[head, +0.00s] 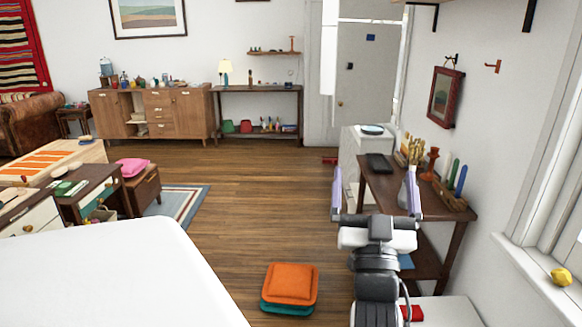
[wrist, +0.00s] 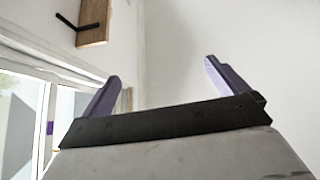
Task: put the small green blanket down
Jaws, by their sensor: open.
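My gripper (head: 376,193) is raised in front of the side table on the right, its two purple fingers wide apart. In the wrist view my gripper (wrist: 162,72) is open, with nothing between the fingers and a white wall behind. I cannot tell for certain which thing is the small green blanket. A flat teal-green folded piece (head: 287,309) lies on the floor under an orange cushion (head: 291,283), mostly covered by it. A small green item (head: 66,187) lies on the dark desk at the left. Both are well apart from my gripper.
The dark side table (head: 456,213) near my gripper holds a black flat box (head: 380,162), a red candlestick (head: 431,163) and several upright items. A white surface (head: 110,275) fills the lower left. The wooden floor (head: 255,200) in the middle is clear.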

